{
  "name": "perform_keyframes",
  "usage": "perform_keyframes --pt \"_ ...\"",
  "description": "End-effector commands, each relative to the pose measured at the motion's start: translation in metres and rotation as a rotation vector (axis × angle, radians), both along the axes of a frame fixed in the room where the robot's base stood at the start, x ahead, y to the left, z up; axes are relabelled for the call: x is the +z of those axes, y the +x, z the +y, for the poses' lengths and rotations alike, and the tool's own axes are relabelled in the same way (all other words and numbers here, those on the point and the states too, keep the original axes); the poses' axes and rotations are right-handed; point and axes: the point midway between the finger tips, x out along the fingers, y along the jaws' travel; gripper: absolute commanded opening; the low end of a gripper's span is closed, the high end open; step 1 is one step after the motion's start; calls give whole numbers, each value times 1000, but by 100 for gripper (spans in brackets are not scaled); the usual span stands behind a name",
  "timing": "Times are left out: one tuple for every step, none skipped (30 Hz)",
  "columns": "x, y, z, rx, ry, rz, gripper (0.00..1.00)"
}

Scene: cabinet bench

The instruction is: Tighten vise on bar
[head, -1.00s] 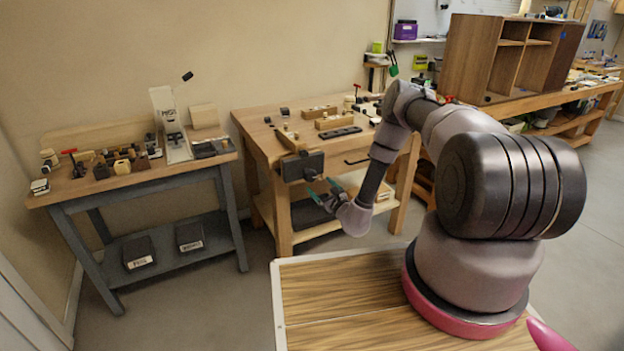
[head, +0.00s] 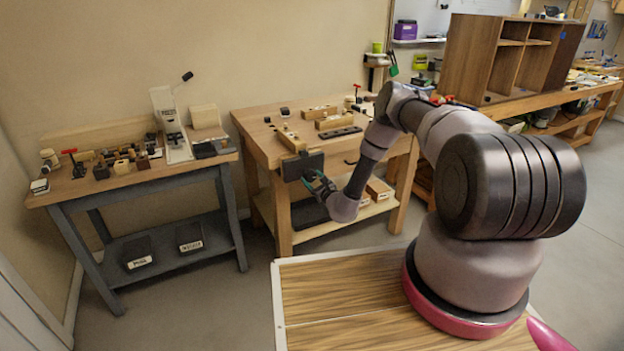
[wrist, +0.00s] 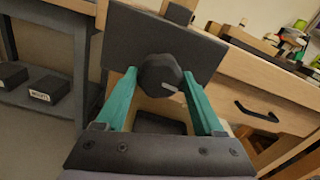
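The vise (head: 303,165) is a dark plate on the front left corner of the wooden bench. In the wrist view its front jaw (wrist: 165,35) is tilted in the picture, with a dark round knob (wrist: 158,72) and a small grey stub on it. A wooden bar (head: 291,141) shows just behind the jaw; its end also shows above the plate in the wrist view (wrist: 180,11). My gripper (head: 318,182) is at the vise front. Its teal fingers (wrist: 160,88) are open, one on each side of the knob, with narrow gaps seeming to show.
The bench top (head: 262,134) holds wooden blocks and a black slotted strip (head: 340,133). A drawer with a black handle (wrist: 257,111) is right of the vise. A grey-legged bench (head: 60,191) with small tools stands left. Floor between the benches is open.

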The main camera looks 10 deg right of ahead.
Motion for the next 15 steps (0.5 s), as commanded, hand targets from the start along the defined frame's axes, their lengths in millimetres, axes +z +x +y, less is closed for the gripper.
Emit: perform_keyframes --pt "0 0 0 0 0 0 47" --pt "0 0 0 0 0 0 35" --pt "0 0 0 0 0 0 20" --pt "0 0 0 0 0 0 19" --pt "0 0 0 0 1 0 19" --pt "0 0 0 0 11 5 19" --pt "0 0 -1 -1 29 10 19" --pt "-1 0 -1 -2 58 19 19" --pt "-1 0 -1 -3 105 35 19" --pt "-1 0 -1 -3 144 47 19" --pt "-1 0 -1 -3 179 58 19" --pt "-1 0 -1 -2 220 72 19" --pt "-1 0 0 -1 245 80 19" --pt "-1 0 0 -1 265 87 19" --pt "-1 0 0 -1 282 93 19"
